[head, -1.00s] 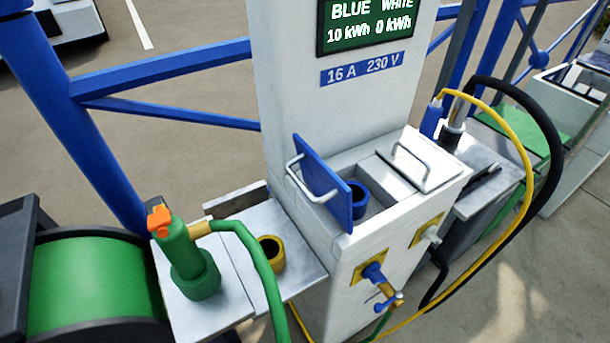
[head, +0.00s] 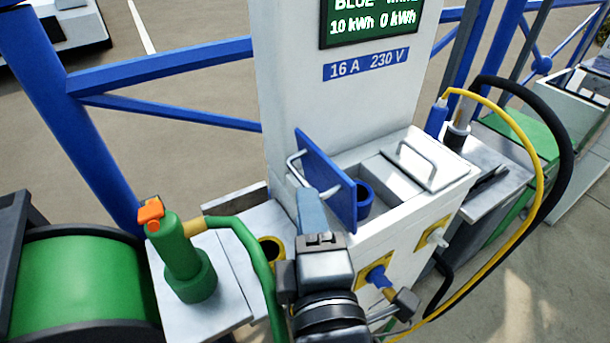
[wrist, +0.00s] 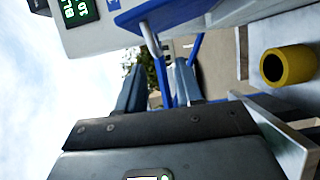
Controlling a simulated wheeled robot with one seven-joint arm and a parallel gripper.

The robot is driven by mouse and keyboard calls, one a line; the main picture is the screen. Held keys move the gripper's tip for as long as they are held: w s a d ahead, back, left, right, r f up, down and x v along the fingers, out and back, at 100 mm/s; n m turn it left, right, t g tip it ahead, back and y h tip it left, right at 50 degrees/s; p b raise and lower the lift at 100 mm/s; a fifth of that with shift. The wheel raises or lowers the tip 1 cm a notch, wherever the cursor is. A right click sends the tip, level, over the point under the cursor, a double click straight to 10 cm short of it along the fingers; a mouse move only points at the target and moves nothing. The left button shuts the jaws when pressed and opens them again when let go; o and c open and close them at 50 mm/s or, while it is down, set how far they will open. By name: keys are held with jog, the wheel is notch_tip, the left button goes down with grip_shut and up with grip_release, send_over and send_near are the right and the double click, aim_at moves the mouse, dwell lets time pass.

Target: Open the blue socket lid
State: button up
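The blue socket lid (head: 330,180) stands raised, roughly upright, on the left side of the white pedestal's top box. The blue socket (head: 364,199) shows beside it, uncovered. A pale bar handle (head: 292,168) is on the lid's left face, partly hidden by my gripper. My gripper (head: 311,208) is in front of the lid's left face, close to the handle. In the wrist view the fingers (wrist: 160,85) are apart, with the handle (wrist: 150,42) reaching toward the gap between them. The lid (wrist: 170,14) is at the top there. I cannot tell whether they touch.
A closed white lid (head: 425,160) lies right of the socket. A green nozzle (head: 180,250) with its hose, a yellow ring (wrist: 289,65) and a green reel (head: 85,285) are left. Blue and yellow plugs are on the pedestal front; yellow and black cables loop right.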

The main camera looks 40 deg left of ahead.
aim_at(299, 173)
jog(key=shift+x, duration=4)
jog(key=shift+s, duration=0.1)
grip_shut()
